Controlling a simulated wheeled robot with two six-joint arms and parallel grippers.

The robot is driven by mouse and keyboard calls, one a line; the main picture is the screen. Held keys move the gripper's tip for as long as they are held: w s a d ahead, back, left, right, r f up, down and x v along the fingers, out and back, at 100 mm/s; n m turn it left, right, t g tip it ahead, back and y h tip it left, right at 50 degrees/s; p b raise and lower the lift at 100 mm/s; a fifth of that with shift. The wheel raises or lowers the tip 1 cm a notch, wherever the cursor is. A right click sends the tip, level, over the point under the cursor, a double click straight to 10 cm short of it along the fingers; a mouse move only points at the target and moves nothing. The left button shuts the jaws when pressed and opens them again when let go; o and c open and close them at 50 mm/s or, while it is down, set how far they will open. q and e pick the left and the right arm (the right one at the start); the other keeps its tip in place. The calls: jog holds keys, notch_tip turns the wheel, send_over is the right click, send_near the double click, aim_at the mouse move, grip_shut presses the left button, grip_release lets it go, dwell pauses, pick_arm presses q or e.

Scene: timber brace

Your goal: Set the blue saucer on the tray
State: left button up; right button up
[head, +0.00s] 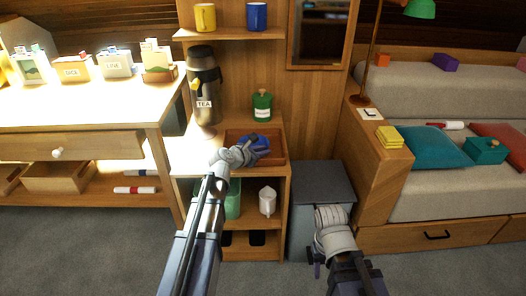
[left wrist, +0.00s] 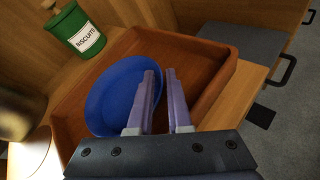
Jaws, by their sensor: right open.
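The blue saucer (left wrist: 108,98) lies inside the reddish-brown wooden tray (left wrist: 218,82), towards its left side in the left wrist view. In the head view the saucer (head: 263,141) is partly hidden by my left gripper (head: 247,158), which is over the tray (head: 277,157). In the left wrist view my left gripper (left wrist: 161,72) has its fingers apart, with a gap between them at the saucer's right edge. I cannot tell whether a finger touches the rim. My right gripper (head: 315,262) is open and low in front of the grey bin, away from the tray.
A green biscuits tin (head: 262,106) stands behind the tray, and a tea flask (head: 204,88) stands to its left. Yellow and blue mugs (head: 256,16) are on the shelf above. The grey bin (head: 322,184) is right of the cabinet, beside the sofa.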

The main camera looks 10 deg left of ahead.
pick_arm(q)
jog(key=shift+r+p, duration=0.3)
jog(key=shift+p, duration=0.05)
jog(key=p+v, duration=0.4)
jog(key=v, duration=0.8)
jog(key=shift+f, duration=0.15)
jog(key=s+d+f+m+g, duration=0.3)
jog(key=s+d+f+m, duration=0.1)
jog(key=d+m, duration=0.3)
jog(key=s+d+f+m+g, duration=0.4)
jog(key=d+m, duration=0.3)
jog(key=d, duration=0.1)
jog(key=s+d+f+m+g+y, duration=0.1)
jog(key=s+f+m+g+y, duration=0.1)
jog(key=s+m, duration=0.5)
jog(key=s+d+f+m+g+y, duration=0.2)
jog(key=s+f+m+g+y, duration=0.1)
jog(key=s+m, duration=0.4)
jog(key=m+y, duration=0.1)
jog(key=m, duration=0.2)
jog(key=shift+s+m+g, duration=0.2)
jog(key=shift+m+g, duration=0.1)
jog(key=shift+m, duration=0.1)
